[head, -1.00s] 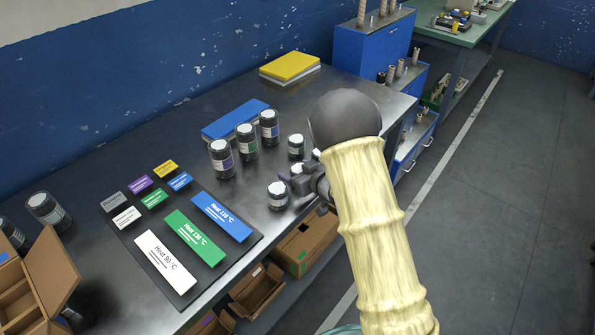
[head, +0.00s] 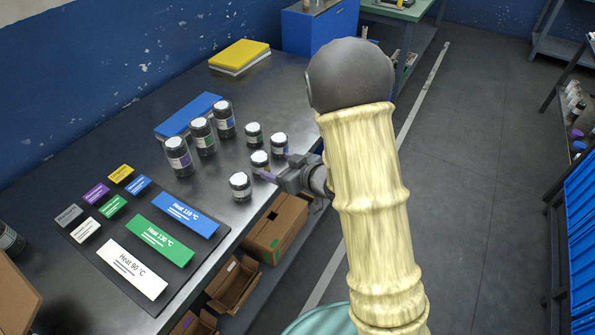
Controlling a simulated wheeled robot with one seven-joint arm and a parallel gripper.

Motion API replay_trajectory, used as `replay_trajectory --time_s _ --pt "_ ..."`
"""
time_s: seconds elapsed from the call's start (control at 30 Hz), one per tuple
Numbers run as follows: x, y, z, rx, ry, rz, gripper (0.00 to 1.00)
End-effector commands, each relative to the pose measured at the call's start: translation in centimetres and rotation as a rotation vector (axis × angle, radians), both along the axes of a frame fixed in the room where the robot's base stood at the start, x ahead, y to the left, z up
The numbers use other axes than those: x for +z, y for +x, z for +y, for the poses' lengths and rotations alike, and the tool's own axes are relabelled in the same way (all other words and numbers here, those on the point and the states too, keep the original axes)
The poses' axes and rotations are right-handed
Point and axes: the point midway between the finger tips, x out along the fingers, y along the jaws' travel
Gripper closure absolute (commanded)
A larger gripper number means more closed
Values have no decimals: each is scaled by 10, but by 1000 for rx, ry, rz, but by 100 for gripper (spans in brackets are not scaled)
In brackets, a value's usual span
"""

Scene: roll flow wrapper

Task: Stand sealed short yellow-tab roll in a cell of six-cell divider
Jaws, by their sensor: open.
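Several short dark rolls with white tops stand on the grey table in the head view, one at the near side (head: 240,188), one at the back (head: 253,137), one at the right (head: 279,146) and one in the middle (head: 260,160). I cannot make out a yellow tab on any of them. My gripper (head: 272,169) is open, low over the table, with its fingers pointing left close by the middle roll. I cannot tell whether it touches. A brown cardboard piece (head: 15,298) at the lower left edge may be the divider; its cells are out of view.
Taller rolls (head: 202,137) stand left of the short ones, before a blue slab (head: 189,117). A dark mat (head: 205,249) holds heat labels and coloured tags. Open cardboard boxes (head: 276,228) sit below the table's front edge.

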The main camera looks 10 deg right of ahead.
Motion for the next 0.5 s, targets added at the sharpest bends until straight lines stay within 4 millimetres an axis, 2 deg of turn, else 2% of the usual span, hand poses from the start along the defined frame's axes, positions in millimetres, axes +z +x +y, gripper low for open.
replay_trajectory --time_s 0.2,0.33,0.5 --pt "17 -30 -25 -2 1 -1 29" --pt "22 -41 -34 -1 0 0 29" --pt "24 -45 -37 0 -1 -1 29"
